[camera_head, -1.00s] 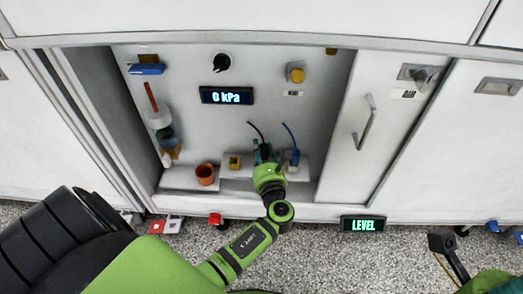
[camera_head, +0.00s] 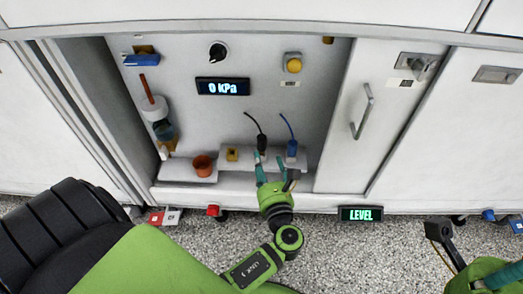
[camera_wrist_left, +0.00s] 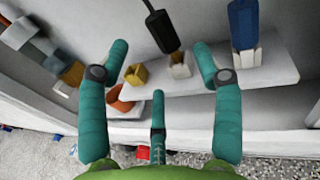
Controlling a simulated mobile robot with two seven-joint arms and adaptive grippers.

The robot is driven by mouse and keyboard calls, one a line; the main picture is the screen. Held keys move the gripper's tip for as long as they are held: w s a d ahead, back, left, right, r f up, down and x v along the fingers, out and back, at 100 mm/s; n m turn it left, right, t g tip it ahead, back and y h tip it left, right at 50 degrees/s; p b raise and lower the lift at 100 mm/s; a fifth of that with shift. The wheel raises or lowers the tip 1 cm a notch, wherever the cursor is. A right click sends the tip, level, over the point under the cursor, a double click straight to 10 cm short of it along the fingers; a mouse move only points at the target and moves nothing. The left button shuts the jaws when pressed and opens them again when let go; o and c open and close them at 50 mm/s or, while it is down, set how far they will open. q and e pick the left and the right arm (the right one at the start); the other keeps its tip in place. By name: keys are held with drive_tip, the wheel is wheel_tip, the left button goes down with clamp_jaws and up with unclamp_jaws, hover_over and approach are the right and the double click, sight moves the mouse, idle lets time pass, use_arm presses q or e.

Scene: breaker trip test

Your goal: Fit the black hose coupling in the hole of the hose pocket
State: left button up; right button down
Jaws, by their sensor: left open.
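The black hose coupling (camera_head: 262,143) stands upright on the low ledge, its black hose curving up to the back panel. In the left wrist view, the black coupling (camera_wrist_left: 162,28) has its lower end at the white hose pocket (camera_wrist_left: 180,65). I cannot tell how deep it sits in the hole. My left gripper (camera_head: 269,161) is open and empty, just in front of the coupling and apart from it. In the left wrist view, my open fingers (camera_wrist_left: 159,60) have the coupling beyond them, between the two upper tips.
A blue coupling (camera_head: 292,148) stands close on the right. A yellow block (camera_head: 232,154) and an orange cup (camera_head: 203,165) are to the left. A cabinet door with a handle (camera_head: 362,112) bounds the right. The recess has free room above the ledge.

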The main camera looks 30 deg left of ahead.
use_arm(q)
drive_tip(key=shift+v, duration=1.65)
